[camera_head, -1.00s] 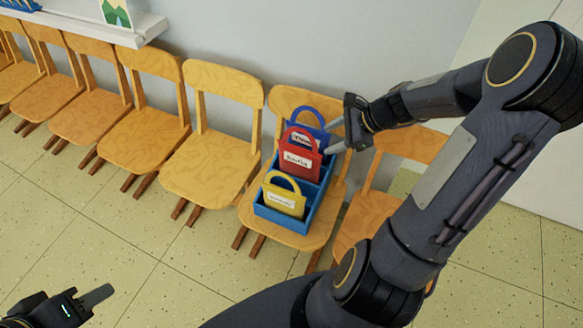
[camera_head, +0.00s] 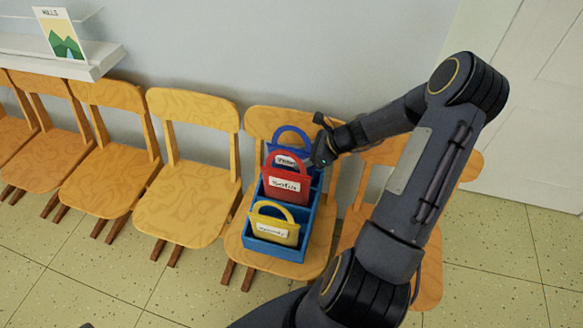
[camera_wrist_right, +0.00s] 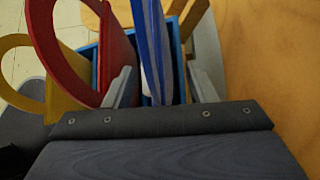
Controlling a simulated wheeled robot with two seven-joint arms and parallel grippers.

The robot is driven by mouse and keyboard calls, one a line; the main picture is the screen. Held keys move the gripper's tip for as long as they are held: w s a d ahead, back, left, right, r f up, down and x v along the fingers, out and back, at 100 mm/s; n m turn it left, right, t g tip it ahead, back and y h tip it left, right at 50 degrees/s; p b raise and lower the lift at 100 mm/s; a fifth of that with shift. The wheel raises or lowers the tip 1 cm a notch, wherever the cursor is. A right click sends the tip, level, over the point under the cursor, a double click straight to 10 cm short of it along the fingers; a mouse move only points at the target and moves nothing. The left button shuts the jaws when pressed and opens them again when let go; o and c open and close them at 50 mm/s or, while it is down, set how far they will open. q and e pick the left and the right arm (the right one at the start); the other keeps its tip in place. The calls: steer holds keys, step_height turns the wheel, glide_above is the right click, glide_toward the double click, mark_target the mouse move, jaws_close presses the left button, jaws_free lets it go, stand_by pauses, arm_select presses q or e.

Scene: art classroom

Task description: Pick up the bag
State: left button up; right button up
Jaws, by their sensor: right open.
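Three small handled bags stand upright in a blue divided box (camera_head: 262,247) on a chair seat. The yellow bag (camera_head: 274,230) is at the front, the red bag (camera_head: 287,185) in the middle and the blue bag (camera_head: 290,136) at the back. Each has a white name label. My right gripper (camera_head: 320,160) is at the right side of the blue bag. In the right wrist view its open fingers (camera_wrist_right: 163,87) stand on either side of the blue bag (camera_wrist_right: 153,45), with the red bag (camera_wrist_right: 100,35) outside the left finger. Only a sliver of my left gripper (camera_head: 87,325) shows at the bottom edge.
A row of wooden chairs (camera_head: 190,200) lines the wall, one of them partly behind my right arm. A white shelf (camera_head: 95,65) with a picture card (camera_head: 60,35) is at the upper left. A white door (camera_head: 530,120) is at the right. Tiled floor in front is clear.

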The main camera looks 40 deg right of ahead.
steer(key=shift+w+a+f, duration=0.35)
steer(key=shift+f, duration=0.1)
jaws_close()
steer(key=shift+r, duration=0.1)
